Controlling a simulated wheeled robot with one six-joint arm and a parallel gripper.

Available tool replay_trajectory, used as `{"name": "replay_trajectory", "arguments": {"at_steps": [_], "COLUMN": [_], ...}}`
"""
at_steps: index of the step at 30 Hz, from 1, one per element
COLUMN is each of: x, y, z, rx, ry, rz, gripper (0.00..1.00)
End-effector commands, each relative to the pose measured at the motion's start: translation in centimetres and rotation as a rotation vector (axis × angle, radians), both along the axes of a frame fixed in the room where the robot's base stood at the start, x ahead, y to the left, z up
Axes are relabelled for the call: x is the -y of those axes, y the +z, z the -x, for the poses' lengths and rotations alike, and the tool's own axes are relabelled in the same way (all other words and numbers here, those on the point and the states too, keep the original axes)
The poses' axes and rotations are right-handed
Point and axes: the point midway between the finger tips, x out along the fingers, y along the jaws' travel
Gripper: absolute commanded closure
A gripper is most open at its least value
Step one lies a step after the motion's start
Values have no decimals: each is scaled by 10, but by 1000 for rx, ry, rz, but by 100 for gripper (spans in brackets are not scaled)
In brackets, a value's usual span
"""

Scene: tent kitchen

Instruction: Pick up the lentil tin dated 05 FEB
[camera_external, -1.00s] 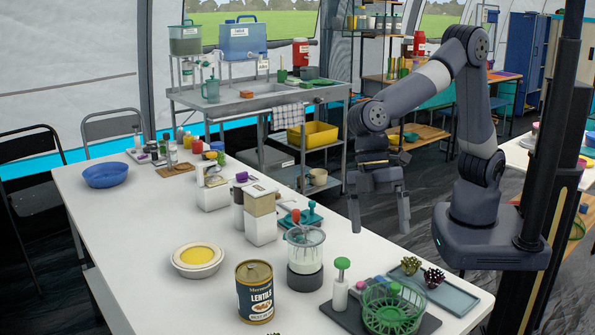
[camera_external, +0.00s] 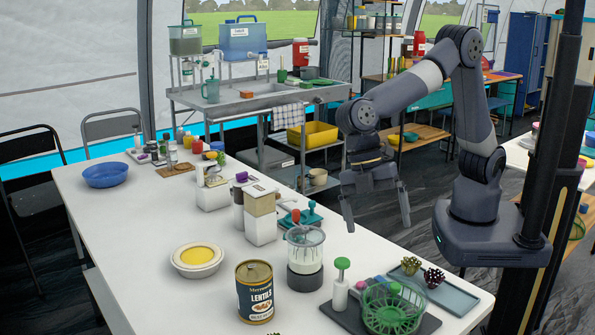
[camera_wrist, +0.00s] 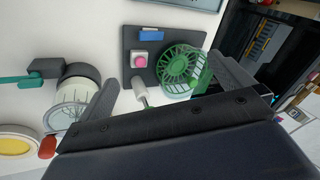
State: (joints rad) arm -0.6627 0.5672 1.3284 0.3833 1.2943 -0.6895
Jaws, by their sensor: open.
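The lentil tin (camera_external: 255,291) stands upright near the front of the white table in the external view. The tin does not show in the wrist view.
A clear-jar blender (camera_external: 305,255) stands right of the tin, also seen in the wrist view (camera_wrist: 72,98). A green basket (camera_external: 392,310) sits on a dark board. A yellow-filled bowl (camera_external: 197,260) is left of the tin.

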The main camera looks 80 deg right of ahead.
Motion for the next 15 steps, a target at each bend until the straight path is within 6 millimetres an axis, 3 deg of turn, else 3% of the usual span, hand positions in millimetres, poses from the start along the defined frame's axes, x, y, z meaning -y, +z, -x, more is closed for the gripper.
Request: {"name": "replay_trajectory", "arguments": {"at_steps": [4,11,15], "x": [0,-1,-15], "y": [0,0,-4], "z": [0,-1,-19], "rx": [0,-1,-6], "ry": [0,0,23], "rz": [0,-4,-76], "gripper": [7,8,8]}}
